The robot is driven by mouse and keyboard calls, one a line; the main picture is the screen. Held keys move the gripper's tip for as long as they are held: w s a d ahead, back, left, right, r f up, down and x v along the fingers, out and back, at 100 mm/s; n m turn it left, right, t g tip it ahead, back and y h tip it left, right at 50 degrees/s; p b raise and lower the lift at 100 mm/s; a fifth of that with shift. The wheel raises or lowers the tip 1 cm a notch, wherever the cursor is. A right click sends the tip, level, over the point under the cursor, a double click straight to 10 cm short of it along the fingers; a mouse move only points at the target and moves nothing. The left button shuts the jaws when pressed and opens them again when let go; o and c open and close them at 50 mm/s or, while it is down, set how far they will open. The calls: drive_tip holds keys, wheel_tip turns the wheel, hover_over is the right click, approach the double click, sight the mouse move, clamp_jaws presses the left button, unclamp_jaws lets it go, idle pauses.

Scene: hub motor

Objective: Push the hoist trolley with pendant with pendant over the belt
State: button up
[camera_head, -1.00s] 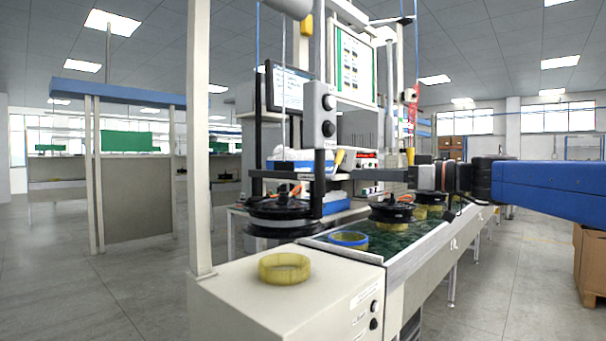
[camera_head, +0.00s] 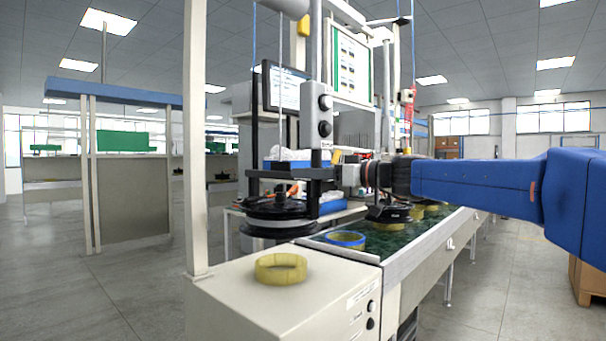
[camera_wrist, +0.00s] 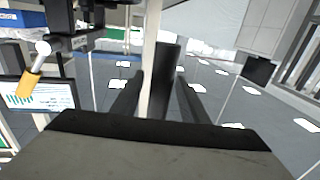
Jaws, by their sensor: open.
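The hoist pendant (camera_head: 322,116), a grey box with two black knobs, hangs beside the dark hoist frame (camera_head: 290,174) in the head view. A black hub motor (camera_head: 276,213) hangs under the frame, to the left of the green belt (camera_head: 393,243). My gripper (camera_head: 343,178) is open, just right of the hoist frame and below the pendant; whether it touches either is unclear. In the wrist view my dark gripper fingers (camera_wrist: 158,92) show with nothing clearly between them. The trolley's upper part is cut off by the head view's top edge.
A yellow ring (camera_head: 281,268) lies on the beige cabinet (camera_head: 240,300) in front. A blue-rimmed ring (camera_head: 345,239) and another motor (camera_head: 388,214) sit on the belt. A beige post (camera_head: 196,140) stands at left. A monitor (camera_head: 284,88) is behind the hoist.

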drive_tip(key=shift+x, duration=0.95)
